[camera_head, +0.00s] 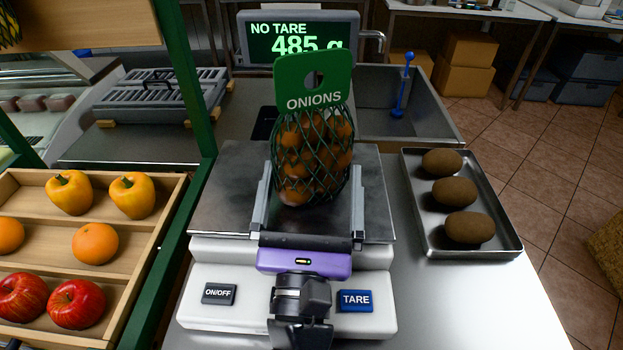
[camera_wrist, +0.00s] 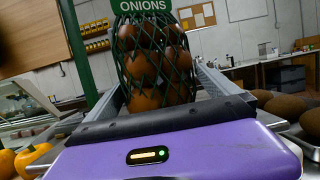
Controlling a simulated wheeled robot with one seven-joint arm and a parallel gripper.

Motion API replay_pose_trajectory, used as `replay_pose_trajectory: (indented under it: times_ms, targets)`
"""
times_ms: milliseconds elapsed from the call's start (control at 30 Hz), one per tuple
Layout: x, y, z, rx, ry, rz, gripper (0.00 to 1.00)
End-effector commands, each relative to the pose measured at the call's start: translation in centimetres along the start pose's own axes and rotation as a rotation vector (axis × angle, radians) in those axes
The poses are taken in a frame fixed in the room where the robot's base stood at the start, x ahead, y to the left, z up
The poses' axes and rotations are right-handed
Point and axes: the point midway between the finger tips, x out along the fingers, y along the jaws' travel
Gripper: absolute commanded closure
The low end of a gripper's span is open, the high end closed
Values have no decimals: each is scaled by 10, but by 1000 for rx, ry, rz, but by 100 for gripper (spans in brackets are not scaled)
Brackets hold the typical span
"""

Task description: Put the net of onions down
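The net of onions (camera_head: 312,165) is a dark green mesh bag of brown-orange onions with a green ONIONS tag on top. It stands upright over the metal pan (camera_head: 225,190) of the scale, and its bottom looks to be on the pan. The scale's display (camera_head: 297,40) reads NO TARE and 485 g. My gripper (camera_head: 311,180) reaches in from the front, one finger against each side of the net. The net (camera_wrist: 157,65) also shows between the fingers in the wrist view. The contact on the inner finger faces is partly hidden.
A metal tray (camera_head: 509,250) with three brown potatoes (camera_head: 468,227) lies right of the scale. A wooden produce rack (camera_head: 165,215) with yellow peppers, oranges and red apples is at the left, beside a green post (camera_head: 190,90). A sink (camera_head: 435,115) is behind. Counter at front right is clear.

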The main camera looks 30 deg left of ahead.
Motion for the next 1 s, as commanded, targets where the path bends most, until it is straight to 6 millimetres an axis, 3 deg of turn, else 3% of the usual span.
replay_pose_trajectory:
  times_ms: [33,200,333,700,1000]
  targets:
    - [-5,0,-17,-9,30,0,0]
    - [-4,0,-15,-8,30,0,0]
    - [0,1,-2,-7,29,0,0]
    - [-76,0,-2,-7,23,1,0]
    - [-114,0,2,-6,18,1,0]
